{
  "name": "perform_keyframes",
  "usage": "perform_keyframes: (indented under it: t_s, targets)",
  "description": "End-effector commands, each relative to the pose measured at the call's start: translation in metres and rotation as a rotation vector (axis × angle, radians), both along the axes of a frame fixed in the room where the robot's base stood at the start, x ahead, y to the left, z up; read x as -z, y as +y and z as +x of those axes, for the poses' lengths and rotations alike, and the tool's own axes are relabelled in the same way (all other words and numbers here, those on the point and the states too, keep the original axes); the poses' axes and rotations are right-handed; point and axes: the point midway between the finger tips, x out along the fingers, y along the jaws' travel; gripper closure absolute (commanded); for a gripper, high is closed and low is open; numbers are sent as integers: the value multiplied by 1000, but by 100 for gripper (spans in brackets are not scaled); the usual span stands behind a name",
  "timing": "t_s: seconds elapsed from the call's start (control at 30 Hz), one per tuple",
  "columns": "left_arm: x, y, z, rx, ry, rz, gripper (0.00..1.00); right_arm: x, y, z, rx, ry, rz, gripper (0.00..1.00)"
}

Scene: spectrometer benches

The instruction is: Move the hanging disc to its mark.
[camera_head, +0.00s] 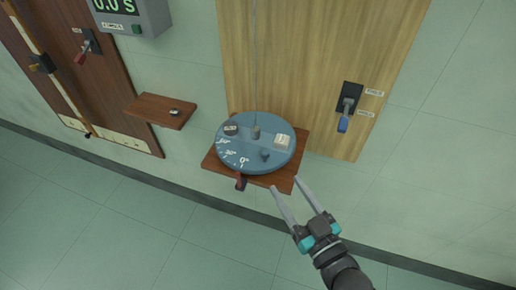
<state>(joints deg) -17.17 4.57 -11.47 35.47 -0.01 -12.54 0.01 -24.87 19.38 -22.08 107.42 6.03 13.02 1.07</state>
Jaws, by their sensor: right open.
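The hanging disc (262,160) is blue-grey and round, and hangs on a thin wire (254,70) over a brown wooden shelf (215,163). It carries a small central post (256,132), a dark knob (265,154), a dark block (231,129) and a pale block (282,141). White angle marks, including 0°, show at its front left. A red-tipped pointer (240,182) sits at the shelf's front edge, close to the 0° mark. My right gripper (284,184) is open and empty, in front of the disc at its lower right, fingers toward the shelf. My left gripper is not in view.
A blue-handled lever switch (347,108) is on the wooden wall panel at right. A small shelf (148,108) with a small object (174,112) is at left, below a timer box (133,14). A red-handled lever (84,52) is further left. The floor in front is clear.

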Motion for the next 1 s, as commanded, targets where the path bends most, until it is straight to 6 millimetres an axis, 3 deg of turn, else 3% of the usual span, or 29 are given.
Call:
perform_keyframes:
  t_s: [0.17, 0.8, 1.0]
  targets:
    - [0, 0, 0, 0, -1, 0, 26, -1, 8, 16, 0, -2, 2, 41]
    - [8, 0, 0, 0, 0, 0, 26, 0, 57, 113, 0, 0, 0, 41]
    - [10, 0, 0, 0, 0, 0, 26, 0, 66, 130, 1, 1, 0, 41]
